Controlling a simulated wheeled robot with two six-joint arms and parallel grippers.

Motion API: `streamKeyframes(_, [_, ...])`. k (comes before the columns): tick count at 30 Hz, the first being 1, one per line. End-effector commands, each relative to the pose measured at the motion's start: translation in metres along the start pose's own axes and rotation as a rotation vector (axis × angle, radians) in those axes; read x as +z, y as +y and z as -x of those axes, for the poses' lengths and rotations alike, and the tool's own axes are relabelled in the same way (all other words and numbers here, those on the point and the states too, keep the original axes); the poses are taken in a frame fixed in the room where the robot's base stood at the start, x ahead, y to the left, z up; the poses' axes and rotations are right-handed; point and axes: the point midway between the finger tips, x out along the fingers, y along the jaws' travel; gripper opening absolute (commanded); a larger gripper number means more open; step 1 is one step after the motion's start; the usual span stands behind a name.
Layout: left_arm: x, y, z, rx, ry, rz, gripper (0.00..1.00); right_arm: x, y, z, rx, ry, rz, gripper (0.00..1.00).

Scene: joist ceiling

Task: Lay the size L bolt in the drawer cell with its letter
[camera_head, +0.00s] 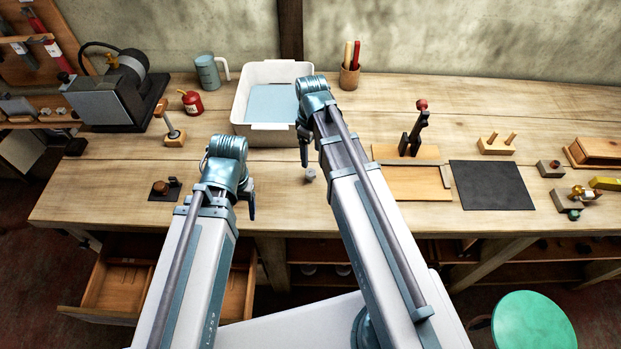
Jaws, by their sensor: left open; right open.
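A small grey metal piece (310,174), perhaps the bolt, is on the bench near its front edge, too small to read any letter. An open wooden drawer (98,292) with thin dividers is below the bench at the left; my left arm covers part of it, and no cell letters are readable. My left gripper (250,204) is open near the bench's front edge, left of the grey piece, mostly hidden by its own wrist. My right gripper (304,148) is open above the bench, just beyond the grey piece, also mostly hidden. Nothing is visible in either gripper.
A white bin (242,98) stands behind my arms. A wooden board (425,190) with a square and a dark mat (490,186) lie to the right. A small block with a knob (163,188) sits left. A green stool (532,325) stands at front right.

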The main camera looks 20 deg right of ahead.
Motion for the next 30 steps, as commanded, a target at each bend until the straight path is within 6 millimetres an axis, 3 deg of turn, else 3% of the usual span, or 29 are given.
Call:
streamKeyframes(1, [-0.001, 0.002, -0.015, 0.000, 0.000, -0.002, 0.72, 0.000, 0.000, -0.015, 0.000, 0.000, 0.000, 0.78])
streamKeyframes(9, [-0.003, 0.005, -0.051, -0.001, 0.000, -0.005, 0.72, 0.000, 0.000, -0.051, 0.000, 0.000, 0.000, 0.78])
streamKeyframes(20, [-0.003, 0.005, -0.057, -0.001, 0.000, -0.004, 0.72, 0.000, 0.000, -0.058, 0.000, 0.000, 0.000, 0.78])
streamKeyframes(30, [-0.005, 0.009, -0.095, -0.001, 0.000, -0.003, 0.72, 0.001, 0.001, -0.095, 0.000, 0.000, 0.000, 0.78])
